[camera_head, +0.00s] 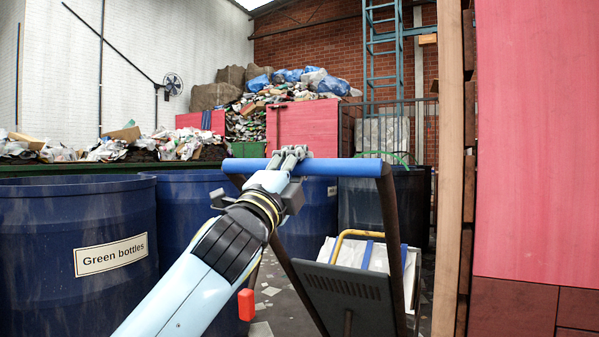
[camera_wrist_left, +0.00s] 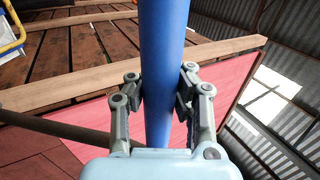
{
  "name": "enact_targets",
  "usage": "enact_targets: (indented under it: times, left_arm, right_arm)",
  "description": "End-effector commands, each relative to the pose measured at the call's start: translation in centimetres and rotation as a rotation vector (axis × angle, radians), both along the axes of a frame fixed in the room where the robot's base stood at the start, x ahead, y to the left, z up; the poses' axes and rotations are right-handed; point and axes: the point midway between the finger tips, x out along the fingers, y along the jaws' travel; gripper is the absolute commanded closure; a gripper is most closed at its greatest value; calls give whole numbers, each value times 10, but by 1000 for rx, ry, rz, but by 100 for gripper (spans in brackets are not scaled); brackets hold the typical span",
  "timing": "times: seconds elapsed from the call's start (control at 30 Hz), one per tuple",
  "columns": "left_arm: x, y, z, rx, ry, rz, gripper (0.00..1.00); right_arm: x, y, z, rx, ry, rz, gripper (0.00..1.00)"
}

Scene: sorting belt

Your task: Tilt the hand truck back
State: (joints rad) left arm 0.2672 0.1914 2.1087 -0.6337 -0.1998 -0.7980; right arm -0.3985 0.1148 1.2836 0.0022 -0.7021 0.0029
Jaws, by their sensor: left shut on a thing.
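The hand truck's blue handle bar (camera_head: 340,167) runs across the middle of the head view, on dark side rails (camera_head: 391,225). My left gripper (camera_head: 288,156) is shut on this bar, left of its middle. In the left wrist view the blue bar (camera_wrist_left: 164,75) passes between the two fingers of the gripper (camera_wrist_left: 158,100). A dark plate (camera_head: 343,300) shows low between the rails. The rails run slanted in the head view; I cannot tell how far the truck leans. Its wheels are out of view. My right gripper is not in view.
A blue barrel labelled "Green bottles" (camera_head: 70,215) stands at the left, with more blue barrels (camera_head: 310,220) behind the handle. A wooden post (camera_head: 448,170) and a pink panel (camera_head: 535,140) close off the right. Rubbish lies on the belt (camera_head: 130,150) and the floor has scattered scraps.

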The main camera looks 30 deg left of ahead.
Motion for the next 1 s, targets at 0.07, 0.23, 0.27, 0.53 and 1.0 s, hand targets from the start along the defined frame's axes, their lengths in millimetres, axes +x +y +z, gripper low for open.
enact_targets:
  times: [0.07,0.23,0.27,0.53,1.0]
  left_arm:
    - [4,2,-20,-8,31,6,100]
    - [5,3,-24,-10,31,6,100]
    - [5,3,-24,-10,31,6,100]
    - [5,3,-24,-13,30,6,100]
    - [4,2,-24,-11,29,5,54]
  right_arm:
    - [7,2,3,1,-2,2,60]
    - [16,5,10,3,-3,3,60]
    - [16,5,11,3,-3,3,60]
    - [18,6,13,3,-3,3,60]
    - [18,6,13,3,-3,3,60]
